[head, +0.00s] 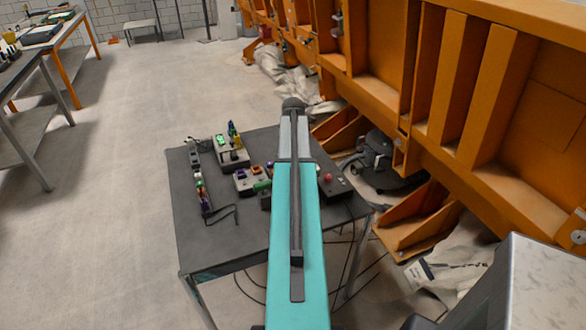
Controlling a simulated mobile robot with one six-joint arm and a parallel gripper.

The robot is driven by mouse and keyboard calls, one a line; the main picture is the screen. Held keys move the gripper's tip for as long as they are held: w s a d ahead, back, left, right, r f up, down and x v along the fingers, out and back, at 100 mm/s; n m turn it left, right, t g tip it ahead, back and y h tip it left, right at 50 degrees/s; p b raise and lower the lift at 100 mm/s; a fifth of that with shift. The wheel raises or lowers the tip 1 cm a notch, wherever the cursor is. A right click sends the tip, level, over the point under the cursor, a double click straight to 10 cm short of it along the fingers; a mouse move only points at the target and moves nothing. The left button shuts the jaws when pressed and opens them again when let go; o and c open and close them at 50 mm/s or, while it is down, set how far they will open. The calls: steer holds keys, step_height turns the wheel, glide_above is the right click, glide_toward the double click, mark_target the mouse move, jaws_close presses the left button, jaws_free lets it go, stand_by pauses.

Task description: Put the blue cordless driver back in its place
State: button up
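I cannot make out a blue cordless driver in the head view. Small coloured items (233,130) stand upright at the back of the dark table, too small to name. My teal arm reaches forward over this table (188,235) and covers its middle. My gripper does not show; it may be hidden behind or below the arm's far end. Whether it holds anything cannot be seen.
On the table are a grey box with a green light (232,153), a smaller control box (248,182), a dark box with a red button (333,184) and a strip of small parts (199,178). An orange steel frame (487,95) stands right. Benches stand far left; floor between is clear.

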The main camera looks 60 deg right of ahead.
steer(key=shift+f, duration=0.15)
steer(key=o, duration=1.7)
steer(key=shift+r+p, duration=2.4)
steer(key=shift+r, duration=1.6)
